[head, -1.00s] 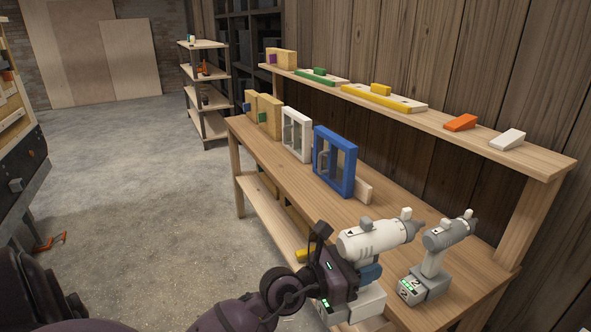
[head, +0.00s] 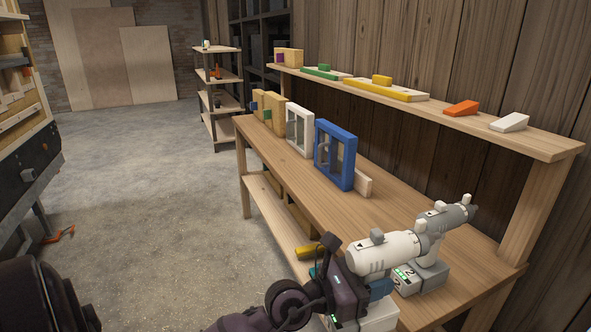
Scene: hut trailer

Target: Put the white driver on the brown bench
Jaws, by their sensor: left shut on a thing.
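My left gripper (head: 358,284) is shut on the white driver (head: 383,252) at the lower right of the head view. The driver is upright, its nose pointing right, with its white battery base (head: 372,318) low. The gripper covers much of its handle. The brown bench (head: 395,208) is a long wooden workbench along the wall. The white driver shows over the bench's near front edge; I cannot tell if it touches the bench. My right gripper is not in view.
A grey driver (head: 452,218) stands on the bench just behind the white one, partly hidden by it. A blue frame (head: 349,162) and a white frame (head: 292,135) stand farther along. A raised shelf (head: 450,126) holds coloured wedges. Bare bench top lies between the blue frame and the drivers.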

